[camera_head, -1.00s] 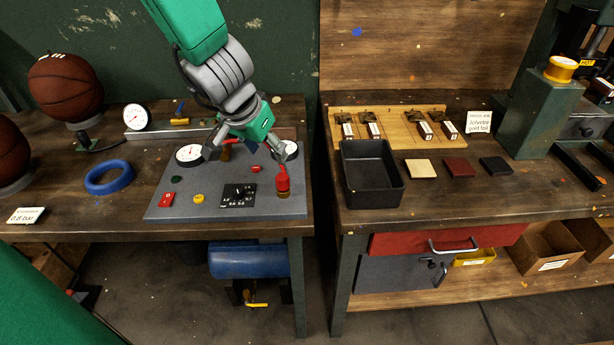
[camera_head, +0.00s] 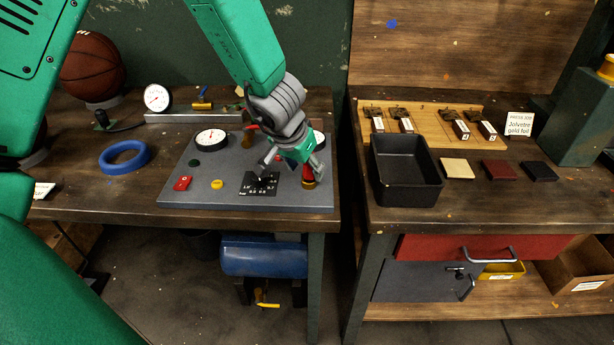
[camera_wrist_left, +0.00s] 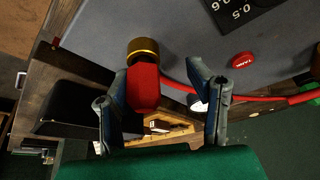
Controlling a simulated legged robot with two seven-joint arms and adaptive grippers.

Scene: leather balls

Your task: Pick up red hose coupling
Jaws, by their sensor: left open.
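The red hose coupling (camera_wrist_left: 143,86) with its brass end stands on the grey control panel (camera_head: 225,198). In the head view its red part (camera_head: 309,173) and brass base show just under my left gripper (camera_head: 286,172), which hides much of it. In the left wrist view the open fingers of my left gripper (camera_wrist_left: 163,103) reach toward the panel. The coupling is between them, much closer to the left finger, and looks very near or touching it; I cannot tell which. A red hose (camera_wrist_left: 255,98) runs off to the right. My right gripper is not in view.
The panel carries gauges (camera_head: 211,139), a red switch (camera_head: 182,183), a yellow button (camera_head: 217,184) and a black dial plate (camera_head: 259,184). A blue ring (camera_head: 124,157) lies at left. A black bin (camera_head: 405,188) stands on the bench to the right, across a gap.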

